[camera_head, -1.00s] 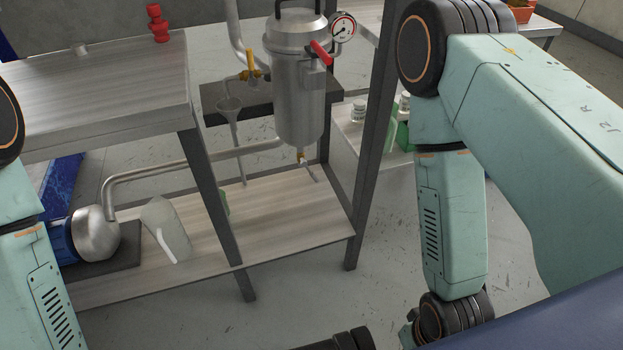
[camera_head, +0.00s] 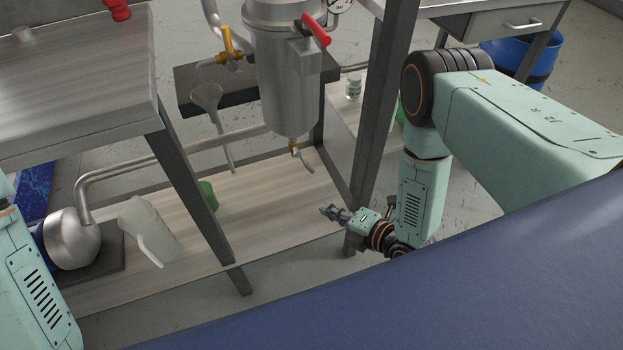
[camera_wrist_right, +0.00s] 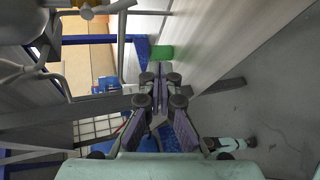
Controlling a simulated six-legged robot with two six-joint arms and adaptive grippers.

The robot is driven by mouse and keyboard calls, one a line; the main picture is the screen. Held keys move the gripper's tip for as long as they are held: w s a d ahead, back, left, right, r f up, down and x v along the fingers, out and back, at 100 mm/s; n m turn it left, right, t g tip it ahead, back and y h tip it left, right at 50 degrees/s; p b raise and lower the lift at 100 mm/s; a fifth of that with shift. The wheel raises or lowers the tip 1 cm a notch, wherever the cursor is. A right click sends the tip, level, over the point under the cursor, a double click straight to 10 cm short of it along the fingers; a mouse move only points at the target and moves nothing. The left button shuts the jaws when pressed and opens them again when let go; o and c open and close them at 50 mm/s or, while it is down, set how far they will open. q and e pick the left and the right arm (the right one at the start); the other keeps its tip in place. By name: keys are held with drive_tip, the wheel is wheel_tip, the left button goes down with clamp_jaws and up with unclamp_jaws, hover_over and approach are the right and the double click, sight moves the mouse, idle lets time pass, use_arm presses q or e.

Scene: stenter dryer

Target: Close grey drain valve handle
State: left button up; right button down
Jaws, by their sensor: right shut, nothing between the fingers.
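In the right wrist view the fingers (camera_wrist_right: 158,82) are together, and a brass valve part (camera_wrist_right: 88,10) shows at the upper left. My left gripper is out of view; only part of my left arm shows at the left edge.
A red-handled valve (camera_head: 316,29) and a yellow valve (camera_head: 228,42) sit higher up. A dark post (camera_head: 385,110) stands close to my right arm. A funnel (camera_head: 207,98), a white jug (camera_head: 148,232) and a green object (camera_head: 208,194) are near the lower shelf (camera_head: 275,205).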

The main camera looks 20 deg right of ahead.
sight(305, 163)
drive_tip(key=w+a+n+t+y+b, duration=0.1)
drive_tip(key=w+n+b, duration=0.2)
drive_tip(key=w, duration=0.7)
drive_tip(key=shift+w+a+r+n+b, duration=0.2)
drive_tip(key=shift+r+n+b, duration=0.2)
drive_tip(key=shift+b, duration=0.65)
drive_tip(key=shift+d, duration=0.1)
drive_tip(key=shift+d+n+p, duration=0.1)
drive_tip(key=shift+n+p, duration=0.2)
drive_tip(key=shift+p, duration=0.2)
